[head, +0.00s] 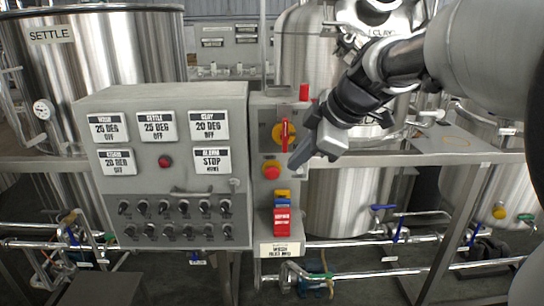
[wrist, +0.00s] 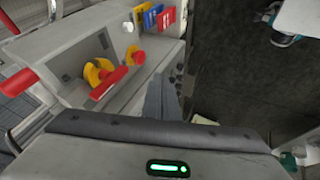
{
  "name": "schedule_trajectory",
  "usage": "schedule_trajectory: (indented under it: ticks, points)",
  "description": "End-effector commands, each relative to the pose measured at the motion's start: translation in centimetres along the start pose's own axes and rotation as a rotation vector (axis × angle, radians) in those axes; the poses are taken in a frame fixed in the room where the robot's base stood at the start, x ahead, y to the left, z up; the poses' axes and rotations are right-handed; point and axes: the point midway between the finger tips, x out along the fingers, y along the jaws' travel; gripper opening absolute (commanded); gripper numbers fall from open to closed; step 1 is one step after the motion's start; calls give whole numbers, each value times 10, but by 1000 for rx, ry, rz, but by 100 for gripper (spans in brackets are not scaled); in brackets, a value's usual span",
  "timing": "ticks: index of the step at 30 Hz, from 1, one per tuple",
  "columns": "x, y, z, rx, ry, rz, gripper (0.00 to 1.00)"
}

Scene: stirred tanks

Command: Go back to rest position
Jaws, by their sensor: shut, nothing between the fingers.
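My gripper (head: 298,158) is in front of the right side of the grey control box, beside the red and yellow rotary switch (head: 284,134) in the head view. Its fingers are together with nothing between them. In the wrist view the gripper (wrist: 162,100) points toward the side panel, with the rotary switch (wrist: 104,80) and the red push button (wrist: 135,55) to its left. It looks apart from both. My arm reaches in from the upper right of the head view.
Steel tanks (head: 345,200) stand behind. Pipes with blue-handled valves run low across the front.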

Motion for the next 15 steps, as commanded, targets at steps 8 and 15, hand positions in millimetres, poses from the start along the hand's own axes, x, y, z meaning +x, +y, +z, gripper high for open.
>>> schedule_trajectory:
  ticks: [8, 15]
  points:
    - [-1, 1, -2, 0, 0, -1, 0]
    - [-3, -3, -2, 18, -6, -1, 0]
